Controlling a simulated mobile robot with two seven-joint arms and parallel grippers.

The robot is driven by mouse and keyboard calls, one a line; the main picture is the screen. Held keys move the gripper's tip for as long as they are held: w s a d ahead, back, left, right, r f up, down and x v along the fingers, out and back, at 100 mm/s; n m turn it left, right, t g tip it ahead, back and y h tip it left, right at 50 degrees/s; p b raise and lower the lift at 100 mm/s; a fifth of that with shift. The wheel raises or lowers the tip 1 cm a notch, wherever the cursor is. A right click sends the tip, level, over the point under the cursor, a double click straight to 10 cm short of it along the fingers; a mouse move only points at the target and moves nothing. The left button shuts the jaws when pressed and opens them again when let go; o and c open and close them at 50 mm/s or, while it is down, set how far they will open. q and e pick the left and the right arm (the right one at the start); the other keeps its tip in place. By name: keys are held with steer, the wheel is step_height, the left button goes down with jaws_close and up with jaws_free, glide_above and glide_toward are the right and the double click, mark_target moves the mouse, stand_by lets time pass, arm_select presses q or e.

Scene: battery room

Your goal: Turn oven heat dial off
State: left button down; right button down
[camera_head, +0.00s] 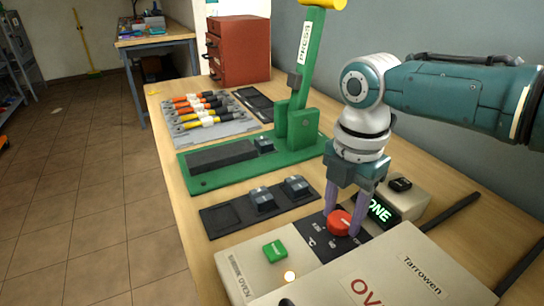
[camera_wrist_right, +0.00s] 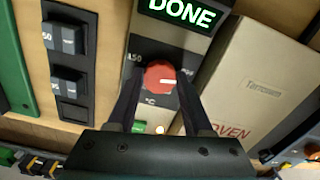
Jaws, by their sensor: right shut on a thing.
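The oven heat dial (camera_head: 339,222) is a round red knob with a white pointer mark, on a dark panel marked with numbers. In the right wrist view the dial (camera_wrist_right: 160,76) sits between my fingertips, its mark pointing to the right, with "150" printed at its upper left. My right gripper (camera_head: 344,212) reaches down from above, its two fingers shut on the dial from both sides. A small display (camera_head: 380,209) behind the dial reads "DONE" in green. The oven (camera_head: 385,270) is a cream box lettered "OV" in the head view. My left gripper is not in view.
A green button (camera_head: 274,251) and a lit lamp (camera_head: 290,276) are left of the dial. A green press (camera_head: 255,160) with a tall lever stands behind, near a black tray (camera_head: 225,217). Several coloured tools (camera_head: 205,110) and a red cabinet (camera_head: 238,50) are farther back.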

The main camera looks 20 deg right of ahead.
mark_target(341, 218)
steer(key=shift+a+r+n, duration=0.1)
steer(key=shift+n, duration=0.4)
steer(key=shift+c, duration=1.5)
jaws_free()
steer(key=shift+r, duration=0.45)
step_height(341, 218, up, 9)
steer(key=p, duration=0.1)
steer(key=shift+p, duration=0.35)
